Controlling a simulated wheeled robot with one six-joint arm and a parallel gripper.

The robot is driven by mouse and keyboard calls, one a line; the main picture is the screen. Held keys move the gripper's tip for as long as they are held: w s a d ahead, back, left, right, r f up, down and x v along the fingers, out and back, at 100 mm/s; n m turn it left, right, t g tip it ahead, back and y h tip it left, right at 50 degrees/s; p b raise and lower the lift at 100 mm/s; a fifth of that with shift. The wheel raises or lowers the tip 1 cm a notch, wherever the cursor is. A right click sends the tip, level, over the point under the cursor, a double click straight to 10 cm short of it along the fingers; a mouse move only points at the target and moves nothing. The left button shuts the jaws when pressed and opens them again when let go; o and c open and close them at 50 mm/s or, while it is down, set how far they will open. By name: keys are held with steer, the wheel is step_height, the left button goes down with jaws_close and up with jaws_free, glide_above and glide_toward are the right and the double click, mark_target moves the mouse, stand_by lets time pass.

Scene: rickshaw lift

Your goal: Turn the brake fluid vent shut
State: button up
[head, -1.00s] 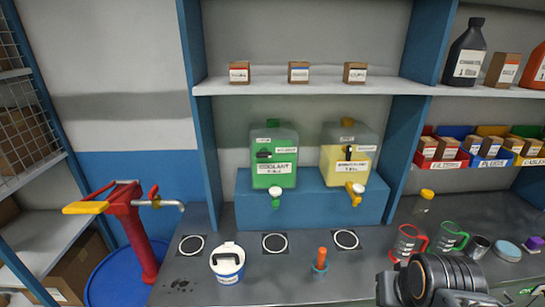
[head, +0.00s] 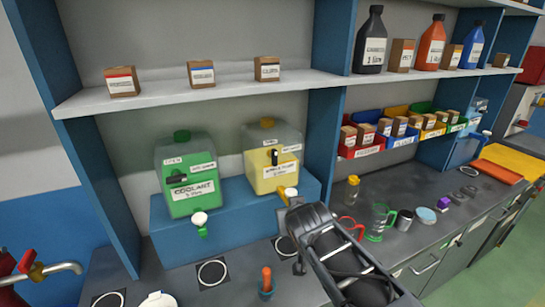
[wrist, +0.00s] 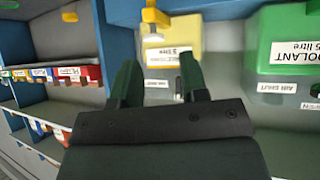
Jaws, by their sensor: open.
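The brake fluid container (head: 288,178) is a clear box with yellow fluid, standing on the blue shelf step right of the coolant container. Its vent (head: 274,157) is a small black lever on the front, standing upright. A yellow tap (head: 289,194) sits low on its front. In the wrist view, which is upside down, the yellow container (wrist: 172,38) lies beyond my gripper (wrist: 158,70). The fingers are spread apart with nothing held. A dark part, perhaps the vent (wrist: 179,88), shows between them by the right finger. My gripper appears in front of the container, apart from it.
The green coolant container (head: 186,180) stands left, its black vent lever lying sideways. The shelf board (head: 190,92) with boxes runs above. A blue upright (head: 322,120) stands close right. Jugs (head: 380,222) and an orange-topped item (head: 266,280) stand on the bench.

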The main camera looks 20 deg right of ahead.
mark_target(276, 158)
steer(key=w+d+r+n+t+y+b, duration=0.1)
steer(key=w+d+r+n+t+y, duration=0.25)
steer(key=r+t, duration=0.35)
steer(key=shift+m+t, duration=0.45)
steer(key=shift+t, duration=0.05)
steer(key=w, duration=0.9)
steer(key=w+p, duration=0.1)
steer(key=w, duration=0.4)
steer(key=shift+a+f, duration=0.2)
steer(key=shift+f, duration=0.15)
jaws_close()
